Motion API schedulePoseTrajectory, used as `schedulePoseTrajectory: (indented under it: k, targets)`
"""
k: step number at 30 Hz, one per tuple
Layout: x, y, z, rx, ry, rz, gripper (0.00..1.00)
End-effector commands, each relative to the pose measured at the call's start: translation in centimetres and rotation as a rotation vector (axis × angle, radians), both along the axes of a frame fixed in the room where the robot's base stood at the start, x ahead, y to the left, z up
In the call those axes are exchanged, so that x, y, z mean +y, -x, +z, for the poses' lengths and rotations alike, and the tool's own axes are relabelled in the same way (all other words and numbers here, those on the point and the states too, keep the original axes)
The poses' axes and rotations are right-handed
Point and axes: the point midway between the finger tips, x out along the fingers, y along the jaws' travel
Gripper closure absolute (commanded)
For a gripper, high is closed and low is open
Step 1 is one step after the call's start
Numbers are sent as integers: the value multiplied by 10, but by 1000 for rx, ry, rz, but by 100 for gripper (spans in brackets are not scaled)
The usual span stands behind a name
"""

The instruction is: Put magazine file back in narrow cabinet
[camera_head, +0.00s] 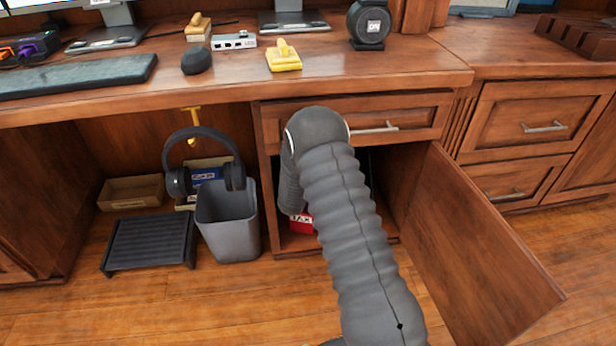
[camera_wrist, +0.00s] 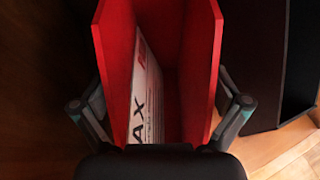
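The red magazine file (camera_wrist: 118,75) fills the middle of the wrist view, with its open side toward the camera and a white printed item inside. My gripper (camera_wrist: 160,98) has one finger against each outer side of the file, and it appears shut on it. In the head view a small part of the file (camera_head: 301,223) shows low inside the narrow cabinet (camera_head: 265,190), beneath my arm. My arm hides most of the file and my gripper there. Whether the file's base touches the cabinet floor cannot be told. The cabinet door (camera_head: 482,245) stands open to the right.
A closed drawer (camera_head: 400,112) is above the cabinet opening. A grey bin (camera_head: 228,225), headphones (camera_head: 205,160) and a black footrest (camera_head: 150,243) are to the left under the desk. The desktop (camera_head: 330,70) overhangs the cabinet. The dark item (camera_wrist: 255,70) is right of the file.

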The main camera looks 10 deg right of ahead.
Motion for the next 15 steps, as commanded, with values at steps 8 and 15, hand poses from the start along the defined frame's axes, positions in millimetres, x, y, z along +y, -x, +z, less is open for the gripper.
schedulePoseTrajectory:
  k: [8, 15]
  targets:
    - [0, 0, 1, 0, 0, 0, 0]
    - [8, 16, 12, -1, 0, 2, 0]
